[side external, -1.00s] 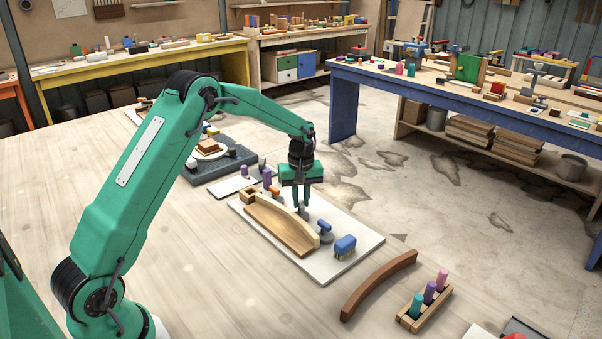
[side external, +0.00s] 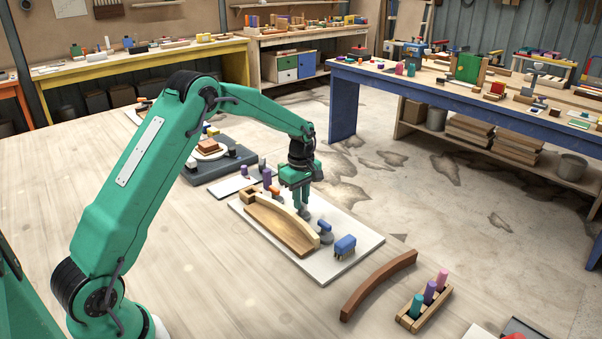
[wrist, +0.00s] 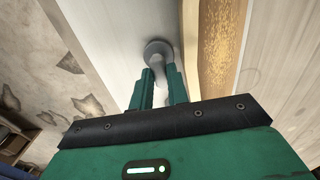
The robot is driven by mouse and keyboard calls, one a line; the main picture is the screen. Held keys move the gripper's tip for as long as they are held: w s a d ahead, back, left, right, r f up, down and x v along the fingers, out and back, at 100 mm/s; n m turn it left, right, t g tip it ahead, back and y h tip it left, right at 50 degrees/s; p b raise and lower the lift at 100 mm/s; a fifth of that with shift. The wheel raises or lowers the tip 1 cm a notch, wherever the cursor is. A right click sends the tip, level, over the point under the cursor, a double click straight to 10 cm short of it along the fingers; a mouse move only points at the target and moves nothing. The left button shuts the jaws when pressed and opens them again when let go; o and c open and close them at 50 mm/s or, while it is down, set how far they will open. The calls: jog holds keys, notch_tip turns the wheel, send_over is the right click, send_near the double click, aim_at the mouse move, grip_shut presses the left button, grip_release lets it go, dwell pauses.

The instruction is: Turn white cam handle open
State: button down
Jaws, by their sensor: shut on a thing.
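My gripper (side external: 303,210) points down over the white board (side external: 357,229), on the far side of the curved wooden piece (side external: 285,228). In the wrist view my gripper (wrist: 160,71) has its two green fingers closed on the white cam handle (wrist: 161,76), which shows as a pale strip between them. The handle meets a round grey cam (wrist: 157,47) just beyond the fingertips. In the side view the fingers mostly hide this handle. The cam sits close to the pale curved strip, but I cannot tell whether they touch.
A grey cam (side external: 325,233) and a blue block (side external: 345,246) stand on the board to the right. An orange-topped piece (side external: 275,191) is to the left. A brown curved strip (side external: 378,284) and a peg rack (side external: 424,307) lie to the right.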

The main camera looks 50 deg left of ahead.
jog(key=shift+r, duration=0.1)
jog(key=c, duration=1.4)
grip_release()
jog(key=shift+o, duration=0.2)
jog(key=shift+r, duration=3.9)
